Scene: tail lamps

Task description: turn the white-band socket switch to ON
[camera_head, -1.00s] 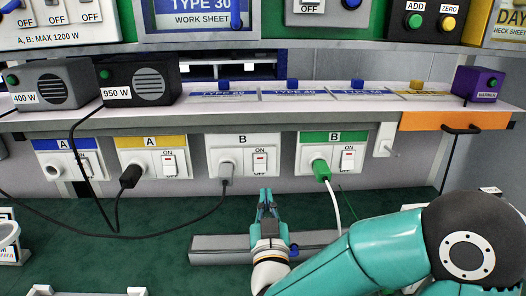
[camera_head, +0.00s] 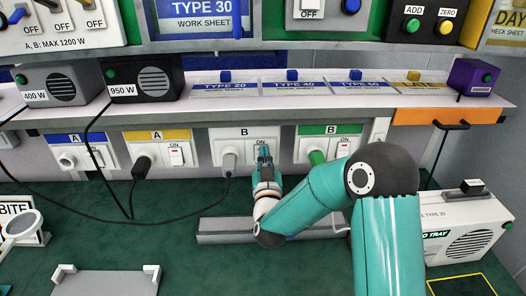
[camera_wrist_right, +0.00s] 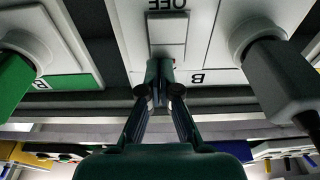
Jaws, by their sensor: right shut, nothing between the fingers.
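The white-band socket (camera_head: 220,147), labelled B, is on the wall panel, third from the left, with a grey plug (camera_head: 229,163) in it. Its rocker switch (camera_wrist_right: 168,32) shows in the right wrist view, with OFF lettering upside down above it. My right gripper (camera_head: 264,150) is shut and empty, its fingertips in front of this switch and hiding most of it in the head view. In the right wrist view the fingertips (camera_wrist_right: 158,75) overlap the switch's lower end; I cannot tell whether they touch it or which way it is set.
The green-band socket (camera_head: 303,145) with a green plug (camera_head: 317,158) is just right. The yellow-band socket (camera_head: 155,148) and blue-band socket (camera_head: 75,155) are left. A shelf (camera_head: 200,112) overhangs them. A grey bar (camera_head: 215,232) lies below on the green surface.

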